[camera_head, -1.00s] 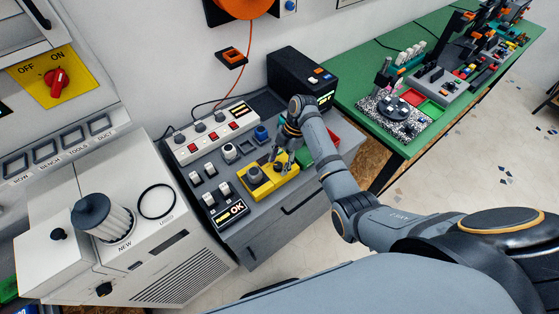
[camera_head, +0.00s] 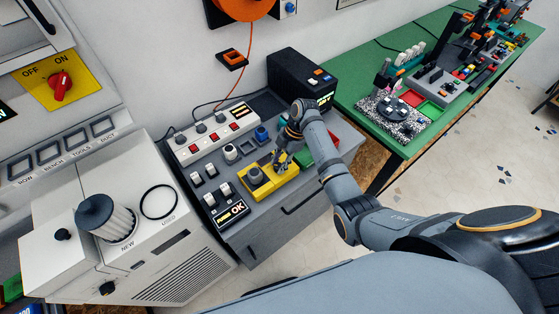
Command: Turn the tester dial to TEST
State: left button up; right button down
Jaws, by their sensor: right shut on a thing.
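The yellow tester (camera_head: 268,187) sits on the grey bench top, with a round grey knob (camera_head: 256,174) at its left end. My right gripper (camera_head: 281,164) is over the tester's right part, pointing down, shut on a small part there that I take to be the tester dial. The fingers and wrist cover most of that part, so its pointer and the TEST mark cannot be read. My left gripper does not show.
A power strip with red switches (camera_head: 212,133) lies behind the tester. A black box with a display (camera_head: 300,80) stands at the back right. A panel reading OK (camera_head: 231,212) is in front left. A white cabinet (camera_head: 150,240) with a filter (camera_head: 107,219) stands left.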

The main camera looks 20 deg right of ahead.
jog(key=m+p, duration=0.1)
jog(key=m+t+p, duration=0.1)
jog(key=m+p, duration=0.1)
jog(key=shift+s+r, duration=0.1)
jog(key=shift+r, duration=0.15)
jog(key=m+t+p, duration=0.1)
jog(key=m, duration=0.2)
jog(key=shift+f, duration=0.15)
jog(key=m+t, duration=0.1)
jog(key=m, duration=0.1)
jog(key=m+t, duration=0.1)
jog(key=m, duration=0.2)
jog(key=shift+s+a+m+h, duration=0.1)
jog(key=shift+s+m+h, duration=0.1)
jog(key=shift+m+h, duration=0.15)
jog(key=m+h, duration=0.1)
jog(key=m, duration=0.1)
jog(key=m+t+h, duration=0.1)
jog(key=m, duration=0.2)
jog(key=c, duration=1)
grip_release()
jog(key=shift+f, duration=0.1)
jog(key=v, duration=1.2)
jog(key=shift+s, duration=0.15)
